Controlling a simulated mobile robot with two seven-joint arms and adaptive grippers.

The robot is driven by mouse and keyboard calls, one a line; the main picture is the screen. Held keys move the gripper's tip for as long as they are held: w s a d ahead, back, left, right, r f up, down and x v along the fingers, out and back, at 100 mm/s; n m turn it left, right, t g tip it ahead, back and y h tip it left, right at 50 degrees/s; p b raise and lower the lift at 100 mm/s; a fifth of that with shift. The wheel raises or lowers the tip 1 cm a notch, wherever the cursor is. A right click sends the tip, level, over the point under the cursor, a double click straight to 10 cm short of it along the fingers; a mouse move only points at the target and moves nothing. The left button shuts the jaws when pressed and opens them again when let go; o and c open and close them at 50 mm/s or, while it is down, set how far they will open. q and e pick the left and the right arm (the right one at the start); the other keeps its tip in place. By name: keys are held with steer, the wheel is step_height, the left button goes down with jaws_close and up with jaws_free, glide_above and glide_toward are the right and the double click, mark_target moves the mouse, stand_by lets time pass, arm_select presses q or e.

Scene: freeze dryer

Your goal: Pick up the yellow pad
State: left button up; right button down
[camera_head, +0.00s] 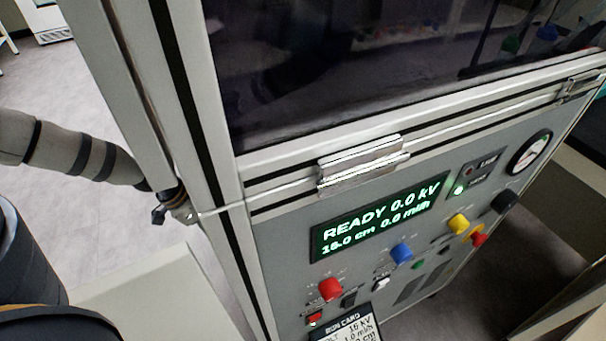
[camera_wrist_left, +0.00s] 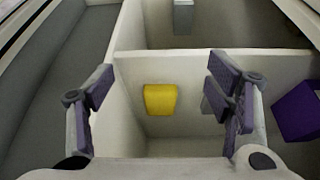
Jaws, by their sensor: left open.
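The yellow pad (camera_wrist_left: 160,99) shows in the left wrist view as a small yellow block inside a pale-walled compartment (camera_wrist_left: 135,68). It is close to the compartment's far wall; whether it touches that wall I cannot tell. My left gripper (camera_wrist_left: 162,88) is open and empty, with one finger on each side of the pad in the picture. The fingers are apart from the pad, and the exact distance is unclear. In the head view my left arm comes in from the left, but its gripper cannot be made out. The pad does not show there. My right gripper is in neither view.
Thin divider walls surround the pad. In the head view a machine with a lit display (camera_head: 380,218), knobs and a dark window fills the middle.

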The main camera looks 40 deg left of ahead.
arm_select(q)
steer(key=w+d, duration=0.1)
steer(key=w, duration=0.2)
steer(key=w+d, duration=0.2)
steer(key=w, duration=0.1)
steer(key=w+d, duration=0.2)
steer(key=w, duration=0.1)
steer(key=shift+w+d, duration=0.25)
steer(key=shift+w, duration=0.1)
steer(key=b+x, duration=0.1)
steer(key=x, duration=0.4)
steer(key=shift+w+f+b, duration=0.1)
steer(key=shift+f+b, duration=0.05)
steer(key=shift+b, duration=0.2)
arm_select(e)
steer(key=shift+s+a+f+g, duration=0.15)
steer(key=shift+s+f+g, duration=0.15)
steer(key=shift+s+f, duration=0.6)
arm_select(q)
steer(key=c, duration=1)
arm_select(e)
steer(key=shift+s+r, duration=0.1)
